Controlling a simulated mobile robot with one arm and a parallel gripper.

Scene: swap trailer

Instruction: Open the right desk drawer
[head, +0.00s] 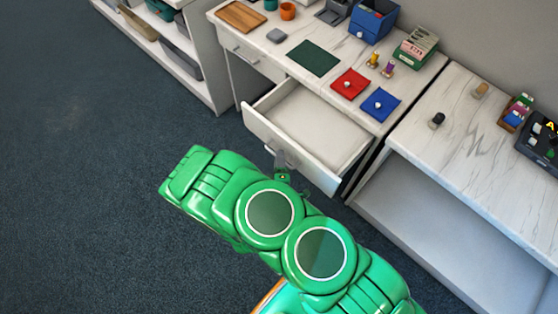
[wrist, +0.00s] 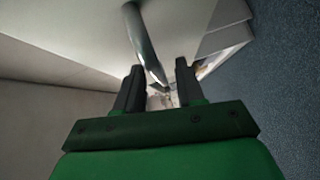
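The right desk drawer (head: 310,125) is pulled well out of the white desk (head: 325,30), and its inside looks empty. Its front panel (head: 310,165) faces my arm. The metal bar handle (wrist: 145,42) runs toward the gap between my fingers in the wrist view. My gripper (wrist: 158,85) has its two dark fingers apart, with a clear gap between them. In the head view, my gripper (head: 283,168) is at the drawer front by the handle, partly hidden by my green arm. I cannot tell whether either finger touches the handle.
A closed left drawer (head: 245,55) sits beside the open one. Red (head: 350,84) and blue (head: 380,104) cloths and a dark green mat (head: 314,58) lie on the desktop. A lower white shelf unit (head: 450,205) stands at right. Open carpet (head: 90,180) lies at left.

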